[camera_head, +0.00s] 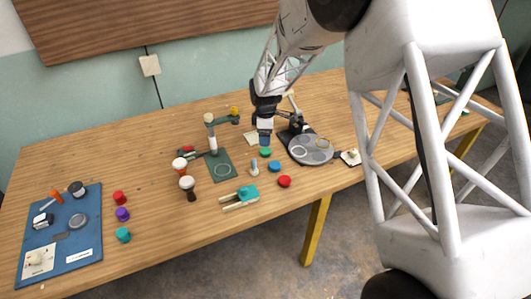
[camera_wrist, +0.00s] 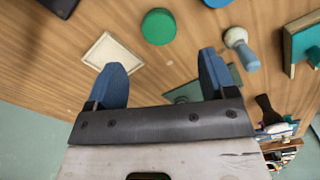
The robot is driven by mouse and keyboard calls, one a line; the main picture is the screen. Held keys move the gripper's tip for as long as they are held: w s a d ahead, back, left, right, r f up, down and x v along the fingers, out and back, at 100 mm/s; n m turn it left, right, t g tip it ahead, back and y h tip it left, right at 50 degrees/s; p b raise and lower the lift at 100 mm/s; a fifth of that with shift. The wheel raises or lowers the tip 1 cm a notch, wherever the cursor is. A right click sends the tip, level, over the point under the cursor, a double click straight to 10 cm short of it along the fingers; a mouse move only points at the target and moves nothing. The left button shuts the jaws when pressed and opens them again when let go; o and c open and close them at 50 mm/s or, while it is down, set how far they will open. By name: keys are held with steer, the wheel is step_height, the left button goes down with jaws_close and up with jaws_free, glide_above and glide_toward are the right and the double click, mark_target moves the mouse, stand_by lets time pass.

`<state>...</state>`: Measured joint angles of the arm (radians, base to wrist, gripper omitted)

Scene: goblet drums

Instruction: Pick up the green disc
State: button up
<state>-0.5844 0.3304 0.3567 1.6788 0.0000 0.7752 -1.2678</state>
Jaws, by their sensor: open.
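The green disc (camera_wrist: 158,26) lies flat on the wooden table, just beyond my fingertips in the wrist view. In the head view it shows as a small green patch (camera_head: 265,152) directly below my gripper (camera_head: 265,139). My gripper (camera_wrist: 161,66) is open, with its blue fingers apart and nothing between them. The disc appears roughly centred between the fingers from left to right. The gap in height between fingertips and disc is hard to tell.
A cream square dish (camera_wrist: 112,52) lies left of the disc in the wrist view. A blue disc (camera_head: 274,166), a small pale-topped peg (camera_head: 254,168) and a red disc (camera_head: 284,181) are close by. A grey round plate on a black stand (camera_head: 312,149) stands to the right.

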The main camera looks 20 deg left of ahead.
mark_target(265, 150)
steer(key=shift+f, duration=1.3)
steer(key=shift+f, duration=2.6)
steer(key=c, duration=1)
steer(key=shift+w+r, duration=0.1)
steer(key=shift+r, duration=0.05)
